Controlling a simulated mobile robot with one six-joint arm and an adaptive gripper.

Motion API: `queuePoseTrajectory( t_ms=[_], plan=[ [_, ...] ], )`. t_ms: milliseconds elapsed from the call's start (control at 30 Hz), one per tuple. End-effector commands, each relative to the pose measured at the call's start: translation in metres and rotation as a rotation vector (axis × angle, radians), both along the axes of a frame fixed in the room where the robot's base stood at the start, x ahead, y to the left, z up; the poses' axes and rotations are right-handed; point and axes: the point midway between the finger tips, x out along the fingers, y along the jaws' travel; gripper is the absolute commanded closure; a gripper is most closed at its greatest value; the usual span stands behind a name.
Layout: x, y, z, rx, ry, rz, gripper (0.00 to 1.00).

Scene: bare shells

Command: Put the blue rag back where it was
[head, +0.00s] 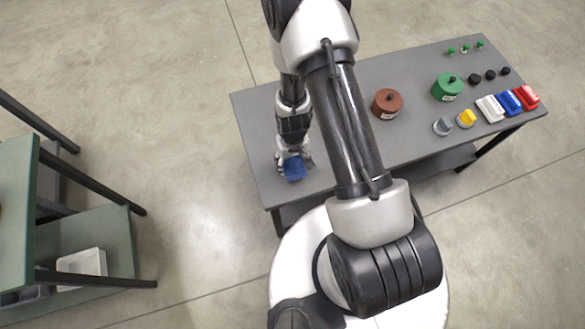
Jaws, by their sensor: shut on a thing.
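The blue rag (295,168) is a small dark blue cloth at the left end of the grey table (252,112). My gripper (293,158) points down over that end of the table and is shut on the rag. The rag shows just below the fingers. From this angle I cannot tell whether the rag touches the tabletop or hangs a little above it. My arm hides the middle of the table.
A brown round pot (387,102) and a green one (447,87) stand right of my arm. Small green, black, grey and yellow pieces and white, blue and red boxes (509,103) fill the right end. A green shelved table (90,245) with a white tray (82,267) stands left.

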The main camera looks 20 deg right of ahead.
Motion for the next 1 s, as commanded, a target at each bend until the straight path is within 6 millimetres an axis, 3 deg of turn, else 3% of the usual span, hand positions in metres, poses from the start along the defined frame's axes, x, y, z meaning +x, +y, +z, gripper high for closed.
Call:
queuePoseTrajectory(
  t_ms=[300, 733, 767, 1000],
  plan=[
    [0.0, 0.0, -0.04, 0.0, 0.0, 0.0, 0.64],
    [0.0, 0.0, -0.044, 0.0, 0.0, 0.0, 0.64],
    [0.0, 0.0, -0.044, 0.0, 0.0, 0.0, 0.45],
    [0.0, 0.0, -0.043, 0.0, 0.0, 0.0, 0.29]
  ],
)
